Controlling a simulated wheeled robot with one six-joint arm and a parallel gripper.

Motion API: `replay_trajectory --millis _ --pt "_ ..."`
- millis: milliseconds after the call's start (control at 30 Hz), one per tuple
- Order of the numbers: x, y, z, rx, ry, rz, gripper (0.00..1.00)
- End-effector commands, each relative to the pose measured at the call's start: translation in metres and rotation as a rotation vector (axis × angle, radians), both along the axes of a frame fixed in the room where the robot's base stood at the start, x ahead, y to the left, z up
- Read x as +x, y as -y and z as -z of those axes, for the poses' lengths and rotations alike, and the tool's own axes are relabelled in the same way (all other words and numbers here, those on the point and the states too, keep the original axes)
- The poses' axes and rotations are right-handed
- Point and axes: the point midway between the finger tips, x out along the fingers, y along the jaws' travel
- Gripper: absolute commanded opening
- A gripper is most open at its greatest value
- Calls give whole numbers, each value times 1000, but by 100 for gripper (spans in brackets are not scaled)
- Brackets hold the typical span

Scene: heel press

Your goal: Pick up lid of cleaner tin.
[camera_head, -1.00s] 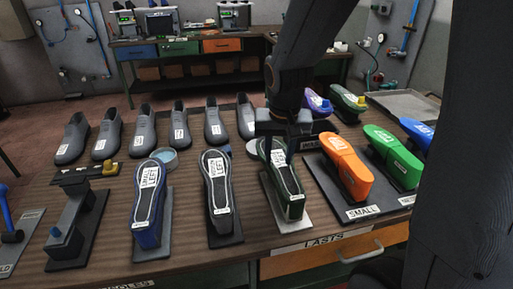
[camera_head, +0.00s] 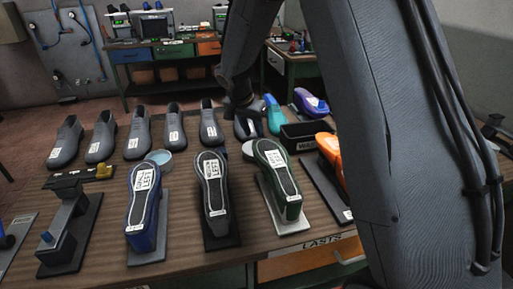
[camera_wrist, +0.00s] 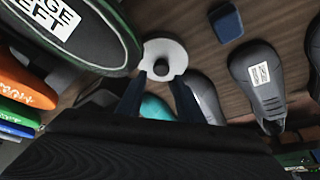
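The lid, a pale round disc with a dark central knob (camera_wrist: 163,62), lies on the bench in the wrist view. In the head view the lid (camera_head: 248,150) is partly hidden behind the green last. The round light-blue tin (camera_head: 159,158) stands farther left, behind the blue last. My gripper (camera_wrist: 159,78) is open and empty, its two dark fingers apart and pointing towards the lid, with the knob between the tips in the picture. I cannot tell the height gap. In the head view my gripper (camera_head: 243,122) is dark and small in front of a shoe.
The green last (camera_head: 275,175) stands close in front of the lid. A teal object (camera_head: 272,117) and a black box (camera_head: 306,136) are right of it. Several grey shoes (camera_head: 136,132) line the back. A dark blue block (camera_wrist: 226,22) shows in the wrist view.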

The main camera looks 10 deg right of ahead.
Motion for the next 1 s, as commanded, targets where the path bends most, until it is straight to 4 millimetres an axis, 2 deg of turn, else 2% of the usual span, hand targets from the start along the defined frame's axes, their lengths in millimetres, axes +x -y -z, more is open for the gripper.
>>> replay_trajectory --millis 400,767,900,1000 --pt "10 9 40 -1 -2 0 33" --pt "13 11 48 1 1 0 33" --pt "13 11 48 1 0 0 13" --pt "13 11 48 1 1 0 11"
